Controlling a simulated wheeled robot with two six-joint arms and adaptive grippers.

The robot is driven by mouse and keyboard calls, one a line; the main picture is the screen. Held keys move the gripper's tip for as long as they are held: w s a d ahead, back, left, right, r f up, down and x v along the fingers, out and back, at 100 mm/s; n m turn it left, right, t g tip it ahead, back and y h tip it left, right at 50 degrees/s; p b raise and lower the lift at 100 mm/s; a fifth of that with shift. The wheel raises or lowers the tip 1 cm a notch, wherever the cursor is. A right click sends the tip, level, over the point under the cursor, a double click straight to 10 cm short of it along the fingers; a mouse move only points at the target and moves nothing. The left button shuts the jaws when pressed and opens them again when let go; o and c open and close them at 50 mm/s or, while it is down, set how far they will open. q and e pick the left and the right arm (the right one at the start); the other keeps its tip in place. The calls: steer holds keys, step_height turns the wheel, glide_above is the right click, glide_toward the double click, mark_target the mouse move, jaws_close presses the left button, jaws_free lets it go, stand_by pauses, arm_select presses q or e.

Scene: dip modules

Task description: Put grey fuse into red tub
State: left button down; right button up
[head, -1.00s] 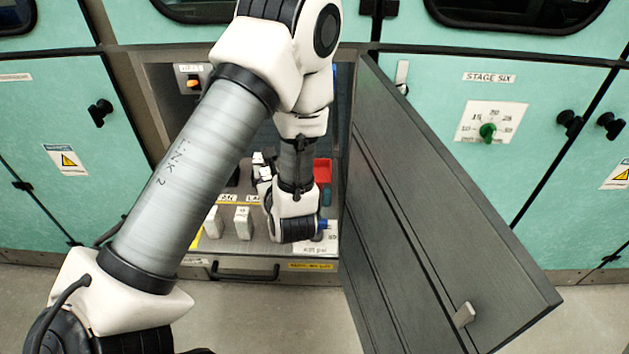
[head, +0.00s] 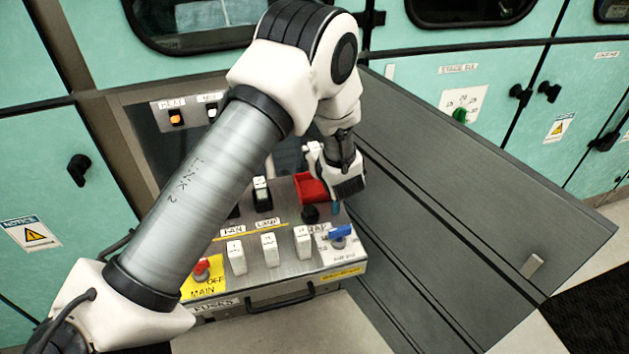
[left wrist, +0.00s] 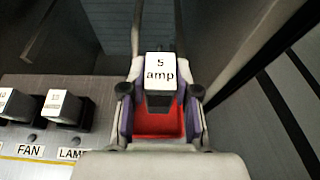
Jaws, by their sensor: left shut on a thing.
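In the head view the red tub (head: 309,190) sits at the back right of the panel, partly covered by my left gripper (head: 312,152). My right gripper is in neither view.
A dark open door (head: 450,200) stands close to the right of my left wrist. A socketed fuse (head: 262,193) stands left of the tub. Several white switches (head: 269,250), a blue-handled valve (head: 341,232) and a red main knob (head: 201,268) line the panel's front.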

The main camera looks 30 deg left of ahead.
arm_select(q)
step_height(320, 180, down, 7)
steer(key=shift+s+a+f, duration=0.1)
steer(key=shift+s+a, duration=0.05)
steer(key=shift+f, duration=0.2)
steer(key=c, duration=0.9)
jaws_free()
steer(key=shift+o, duration=0.2)
steer(key=shift+r, duration=0.1)
steer(key=shift+r, duration=0.15)
steer(key=v, duration=1.2)
